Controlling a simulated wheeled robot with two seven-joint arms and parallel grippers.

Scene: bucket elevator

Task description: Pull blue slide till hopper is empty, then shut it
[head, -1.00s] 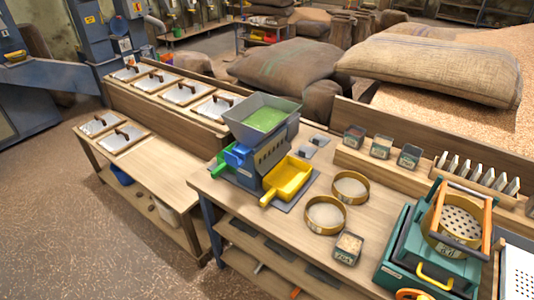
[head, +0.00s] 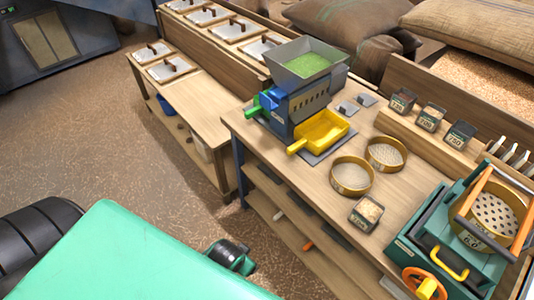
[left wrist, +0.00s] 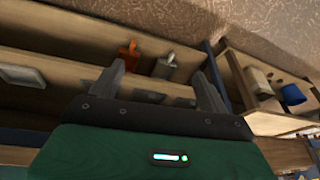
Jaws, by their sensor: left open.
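The grey hopper (head: 288,72) sits on top of the blue-grey machine on the workbench and holds green grains (head: 310,65). The blue slide (head: 268,99) shows at the machine's left side, beside a green handled part (head: 257,108). A yellow tray (head: 323,131) sits at the machine's front. My left gripper (left wrist: 160,85) is open and empty in the left wrist view, with shelves below the bench behind it. It is well away from the slide. In the head view, a large green link of my own arm fills the lower left. My right gripper is not in view.
Two round sieves (head: 352,191), a small sample box (head: 366,212) and a green sifter (head: 440,235) stand on the bench (head: 300,172). A lower side table (head: 205,120) with lidded bins adjoins on the left. Open floor (head: 110,150) lies left of it.

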